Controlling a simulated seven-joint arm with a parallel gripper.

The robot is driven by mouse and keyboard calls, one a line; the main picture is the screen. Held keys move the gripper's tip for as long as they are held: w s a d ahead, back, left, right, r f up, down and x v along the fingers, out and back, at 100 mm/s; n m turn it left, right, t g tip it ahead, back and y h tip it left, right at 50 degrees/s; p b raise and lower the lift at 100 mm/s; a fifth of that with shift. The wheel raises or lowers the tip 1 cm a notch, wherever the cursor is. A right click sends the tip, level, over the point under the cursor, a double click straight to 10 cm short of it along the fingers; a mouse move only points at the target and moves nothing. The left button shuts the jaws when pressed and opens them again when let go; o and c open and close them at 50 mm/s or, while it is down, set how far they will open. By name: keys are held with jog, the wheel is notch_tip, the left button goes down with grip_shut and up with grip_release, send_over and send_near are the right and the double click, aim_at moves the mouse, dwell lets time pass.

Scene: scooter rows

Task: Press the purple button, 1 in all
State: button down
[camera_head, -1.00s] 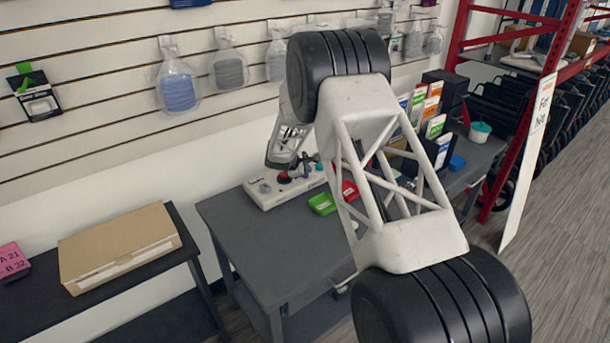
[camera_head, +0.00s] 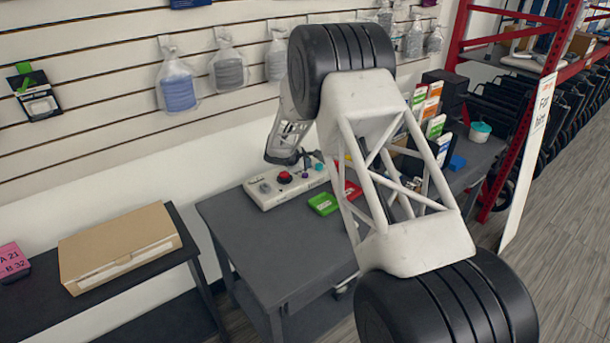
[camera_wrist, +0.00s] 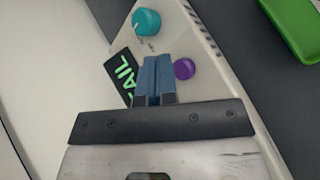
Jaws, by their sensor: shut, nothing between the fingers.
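The purple button (camera_wrist: 184,69) is a small round knob on a white panel (camera_wrist: 203,60). In the wrist view it sits just right of my gripper's blue fingertips (camera_wrist: 157,60). The fingers are shut together with nothing between them. The gap in height between the tips and the panel is hard to judge. In the head view the white control box (camera_head: 262,193) stands on the grey table, with the purple button (camera_head: 305,173) small near its right part. My arm's large links cover the area right of it.
A teal knob (camera_wrist: 146,21) and a black label with green letters (camera_wrist: 121,73) are near the fingers. A red button (camera_head: 285,177) is on the same box. A green tray (camera_head: 323,204) and a red one (camera_head: 351,190) lie beside it. The table front is clear.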

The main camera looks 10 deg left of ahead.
aim_at(307, 175)
jog(key=shift+r, duration=2.15)
jog(key=shift+s+d+r, duration=0.15)
jog(key=shift+d+r, duration=0.2)
jog(key=shift+r, duration=0.05)
jog(key=s+d+r+m+g, duration=0.2)
jog(key=s+d+r+m, duration=0.3)
jog(key=s+d+r, duration=0.85)
jog(key=s+d+r+m+g+y, duration=0.1)
jog(key=s+d+r+m, duration=0.2)
jog(key=s+d+r, duration=0.4)
jog(key=s+d+r+m+g+y, duration=0.1)
jog(key=s+d+r+m, duration=0.3)
jog(key=s, duration=0.4)
jog(key=s+d+m+y, duration=0.2)
jog(key=s+d+m, duration=0.1)
jog(key=s, duration=1.6)
jog(key=s+d+r+m+y, duration=0.1)
jog(key=s+d+m, duration=0.3)
jog(key=s, duration=1.5)
jog(key=shift+d+r+g+y, duration=0.15)
jog(key=shift+d+g+y, duration=0.15)
jog(key=shift+d+y, duration=0.15)
